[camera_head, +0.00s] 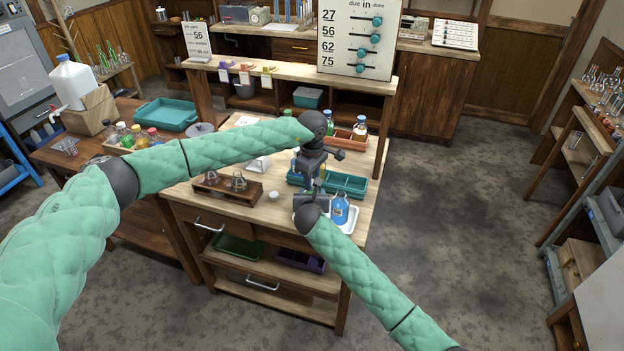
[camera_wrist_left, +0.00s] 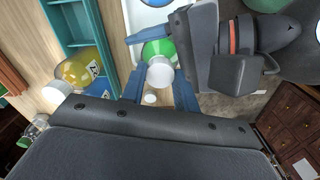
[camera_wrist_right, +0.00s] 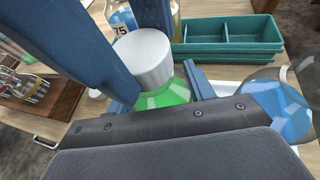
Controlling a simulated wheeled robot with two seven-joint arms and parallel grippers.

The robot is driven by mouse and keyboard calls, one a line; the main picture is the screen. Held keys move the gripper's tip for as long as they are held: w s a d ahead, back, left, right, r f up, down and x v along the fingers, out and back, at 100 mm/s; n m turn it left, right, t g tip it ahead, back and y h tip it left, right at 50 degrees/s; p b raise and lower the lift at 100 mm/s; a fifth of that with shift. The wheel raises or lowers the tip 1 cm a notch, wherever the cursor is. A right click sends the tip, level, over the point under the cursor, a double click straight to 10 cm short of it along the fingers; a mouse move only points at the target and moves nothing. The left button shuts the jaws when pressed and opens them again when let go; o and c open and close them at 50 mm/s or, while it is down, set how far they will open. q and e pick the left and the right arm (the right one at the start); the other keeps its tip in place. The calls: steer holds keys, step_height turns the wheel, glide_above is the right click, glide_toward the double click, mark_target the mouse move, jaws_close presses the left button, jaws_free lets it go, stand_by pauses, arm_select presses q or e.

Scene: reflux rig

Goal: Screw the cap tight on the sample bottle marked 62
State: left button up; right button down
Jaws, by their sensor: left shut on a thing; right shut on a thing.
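A bottle of green liquid with a white cap (camera_wrist_right: 143,60) stands between my two grippers; its marking is hidden. My right gripper (camera_wrist_right: 165,95) is shut on the green bottle (camera_wrist_right: 172,97) from the side. My left gripper (camera_wrist_left: 160,85) points down from above, its blue fingers on both sides of the white cap, shut on it. In the left wrist view the cap (camera_wrist_left: 160,72) sits on the green bottle (camera_wrist_left: 158,48). In the head view the left gripper (camera_head: 312,180) hides most of the bottle.
A teal divided tray (camera_wrist_right: 228,38) and bottles, one marked 75 (camera_wrist_right: 122,22), stand close by. A wooden rack (camera_head: 226,189) and a small white item (camera_head: 273,196) are to the left.

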arm_select(q)
steer(key=m, duration=0.4)
steer(key=shift+m, duration=0.3)
steer(key=m, duration=0.5)
steer(key=shift+m, duration=0.3)
steer(key=m, duration=0.9)
steer(key=shift+w+a+m, duration=0.1)
steer(key=shift+m, duration=0.2)
steer(key=o, duration=0.9)
steer(key=shift+o, duration=0.2)
steer(key=shift+r, duration=2.2)
